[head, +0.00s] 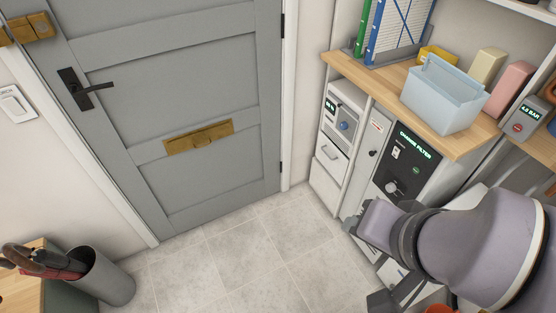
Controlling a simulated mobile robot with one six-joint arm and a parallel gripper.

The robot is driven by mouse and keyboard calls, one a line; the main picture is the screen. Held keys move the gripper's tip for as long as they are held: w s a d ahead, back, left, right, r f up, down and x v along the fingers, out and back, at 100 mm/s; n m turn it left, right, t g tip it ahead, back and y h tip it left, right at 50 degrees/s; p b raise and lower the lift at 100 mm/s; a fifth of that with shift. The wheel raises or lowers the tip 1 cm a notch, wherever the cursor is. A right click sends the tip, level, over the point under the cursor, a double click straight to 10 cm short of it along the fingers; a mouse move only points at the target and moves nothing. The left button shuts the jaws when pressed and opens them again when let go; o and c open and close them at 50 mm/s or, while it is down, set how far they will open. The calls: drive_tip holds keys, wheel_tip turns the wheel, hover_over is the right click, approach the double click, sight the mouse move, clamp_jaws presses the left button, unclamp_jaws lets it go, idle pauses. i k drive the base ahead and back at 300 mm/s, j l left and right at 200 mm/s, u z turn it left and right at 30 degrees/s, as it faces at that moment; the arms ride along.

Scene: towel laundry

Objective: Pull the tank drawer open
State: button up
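A narrow white unit stands under the left end of the wooden counter. It has a small lit display, a blue knob and a drawer front (331,152) with a grey handle; this drawer looks shut. I cannot tell for sure which front is the tank drawer. My lilac arm covers the lower part of the dark appliance. Dark parts of my gripper (385,300) show under the arm at the bottom edge; its fingers are too hidden to read.
The counter (368,78) holds a pale blue bin (443,95), folders (397,30) and colored blocks. A grey door (170,90) with a black lever is closed. A grey bin (105,278) stands lower left. The tiled floor (250,250) between is clear.

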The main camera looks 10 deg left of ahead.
sight(336, 162)
drive_tip(key=i+j, duration=0.1)
drive_tip(key=i, duration=0.75)
drive_tip(key=i+j, duration=0.1)
drive_tip(key=i, duration=0.7)
